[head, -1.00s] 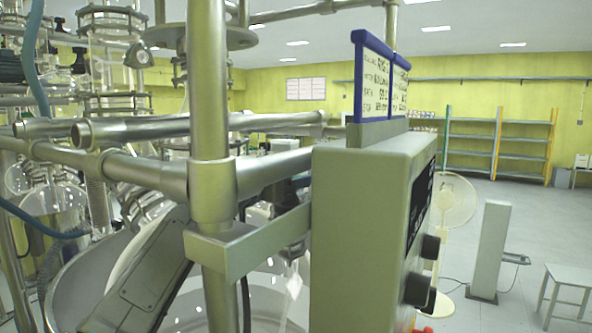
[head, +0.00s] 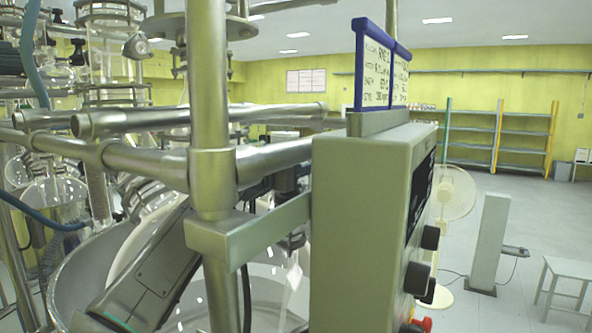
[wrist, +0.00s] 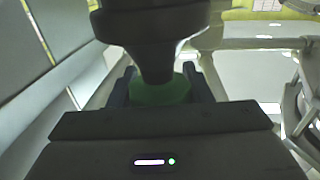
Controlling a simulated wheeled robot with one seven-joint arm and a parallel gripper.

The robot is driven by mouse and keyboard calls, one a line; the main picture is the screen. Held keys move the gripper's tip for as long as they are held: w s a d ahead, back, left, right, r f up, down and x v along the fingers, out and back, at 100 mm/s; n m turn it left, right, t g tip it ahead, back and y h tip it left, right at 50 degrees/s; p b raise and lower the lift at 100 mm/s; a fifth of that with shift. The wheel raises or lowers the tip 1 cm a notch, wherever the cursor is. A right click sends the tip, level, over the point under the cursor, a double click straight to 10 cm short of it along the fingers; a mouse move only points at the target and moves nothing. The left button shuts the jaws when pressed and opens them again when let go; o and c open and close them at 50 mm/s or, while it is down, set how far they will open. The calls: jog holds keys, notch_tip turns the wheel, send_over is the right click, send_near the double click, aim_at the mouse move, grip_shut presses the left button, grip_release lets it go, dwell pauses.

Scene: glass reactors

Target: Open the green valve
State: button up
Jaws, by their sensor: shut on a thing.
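The green valve handle (wrist: 160,93) shows in the wrist view between my fingers, below a dark tapered stem. Its outer edges are hidden by the fingers. My gripper (wrist: 163,82) is shut on it, one dark finger on each side. In the head view the green valve cannot be made out, and my gripper is not clearly visible behind the metal post and bracket. How far the valve is turned cannot be told.
A grey-green control box (head: 365,225) with black knobs stands close in front. A metal post (head: 209,90), bracket (head: 250,232) and horizontal pipes (head: 130,122) crowd the left. A round vessel (head: 75,280) is behind them. Open floor lies right, with a white stool (head: 568,275).

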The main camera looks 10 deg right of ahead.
jog(key=shift+w+a+n+t+y+b, duration=0.1)
jog(key=shift+n+t+y+b, duration=0.25)
jog(key=shift+n+t+y, duration=0.8)
jog(key=o, duration=1)
jog(key=b+v, duration=0.4)
jog(key=v, duration=1)
jog(key=shift+w, duration=0.1)
